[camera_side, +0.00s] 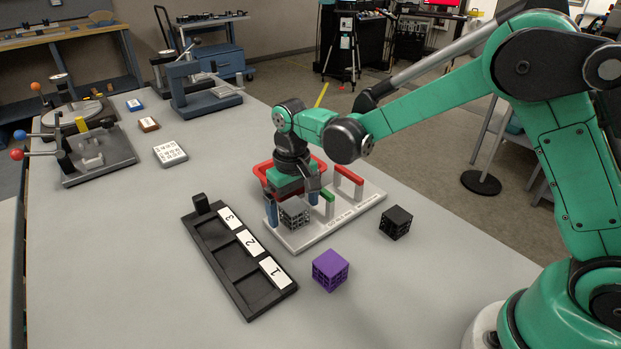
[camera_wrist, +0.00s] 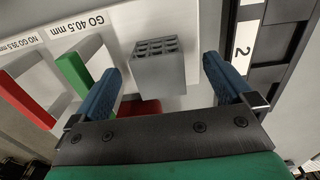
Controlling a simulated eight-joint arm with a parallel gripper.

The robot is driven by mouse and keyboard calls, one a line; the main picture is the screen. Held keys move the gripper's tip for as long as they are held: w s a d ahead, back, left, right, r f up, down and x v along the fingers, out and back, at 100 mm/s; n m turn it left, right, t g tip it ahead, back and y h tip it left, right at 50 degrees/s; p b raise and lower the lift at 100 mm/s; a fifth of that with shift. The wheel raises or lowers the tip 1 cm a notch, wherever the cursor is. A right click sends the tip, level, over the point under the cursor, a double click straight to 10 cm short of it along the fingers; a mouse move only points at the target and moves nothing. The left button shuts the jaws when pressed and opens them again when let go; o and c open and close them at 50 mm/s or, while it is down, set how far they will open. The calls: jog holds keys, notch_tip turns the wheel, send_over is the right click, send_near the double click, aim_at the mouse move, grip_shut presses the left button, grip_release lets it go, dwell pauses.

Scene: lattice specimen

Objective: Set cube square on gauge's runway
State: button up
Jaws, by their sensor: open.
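The grey lattice cube (camera_side: 294,214) stands on the near-left part of the white gauge plate (camera_side: 312,237), in front of the green gate (camera_side: 327,194). In the wrist view the cube (camera_wrist: 160,67) sits on the plate, beside the green gate (camera_wrist: 77,75) marked GO 40.5 mm. The red NO GO gate (camera_wrist: 25,100) is farther left. My gripper (camera_side: 293,206) is open over the cube, with one blue finger on each side. In the wrist view gaps show between the cube and both fingers. Whether the cube is exactly square to the runway I cannot tell.
A black tray (camera_side: 222,262) with slots numbered 1 to 3 lies left of the gauge. A purple cube (camera_side: 330,270) and a black lattice cube (camera_side: 396,222) stand on the near table. A red bin (camera_side: 262,172) is behind the gauge.

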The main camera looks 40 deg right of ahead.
aim_at(294, 206)
jog(key=shift+r, duration=2.1)
notch_tip(294, 206, up, 6)
jog(key=shift+f, duration=0.2)
